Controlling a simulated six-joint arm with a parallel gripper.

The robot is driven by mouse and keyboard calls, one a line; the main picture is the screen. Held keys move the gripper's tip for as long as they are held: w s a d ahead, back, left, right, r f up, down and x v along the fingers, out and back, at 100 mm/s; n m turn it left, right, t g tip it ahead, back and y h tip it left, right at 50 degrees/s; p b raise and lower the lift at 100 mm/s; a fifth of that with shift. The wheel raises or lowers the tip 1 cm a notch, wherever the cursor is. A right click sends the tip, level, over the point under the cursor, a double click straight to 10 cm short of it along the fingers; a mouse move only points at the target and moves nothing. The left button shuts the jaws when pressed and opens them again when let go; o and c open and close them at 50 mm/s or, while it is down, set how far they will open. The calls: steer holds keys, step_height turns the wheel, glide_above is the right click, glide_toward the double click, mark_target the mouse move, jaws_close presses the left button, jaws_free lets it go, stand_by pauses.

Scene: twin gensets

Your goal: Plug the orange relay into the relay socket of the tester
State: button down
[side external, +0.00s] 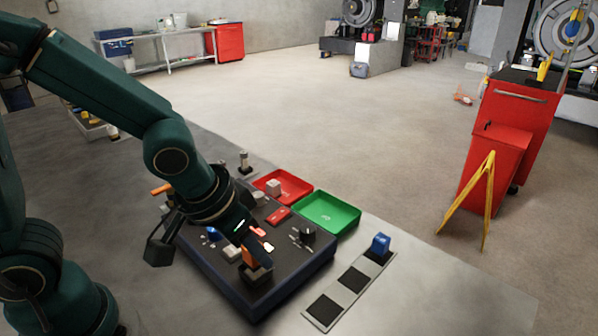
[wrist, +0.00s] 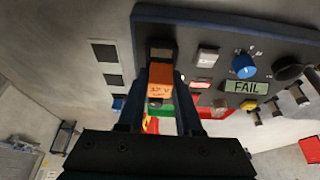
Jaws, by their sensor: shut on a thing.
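My gripper (wrist: 162,78) is shut on the orange relay (wrist: 160,88), which sits between its two fingers in the wrist view. In the side view the orange relay (side external: 248,257) shows below my gripper, at the near edge of the dark tester (side external: 205,268). The dark relay socket (wrist: 161,54) lies just beyond the relay in the wrist view, and it also shows right under the relay in the side view (side external: 260,274). I cannot tell whether the relay touches the socket or is in it. The tester display (wrist: 246,87) reads FAIL.
A blue block (side external: 381,243) stands on a light strip (side external: 338,292) with dark squares, right of the tester. A red tray (side external: 300,199) and a green tray (side external: 345,226) lie behind the tester. The tester carries a blue knob (wrist: 243,66) and other raised parts.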

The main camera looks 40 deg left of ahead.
steer(key=shift+f, duration=0.45)
stand_by(1.2)
steer(key=c, duration=0.5)
jaws_free()
steer(key=c, duration=0.3)
steer(key=shift+o, duration=0.7)
steer(key=shift+r, duration=3.5)
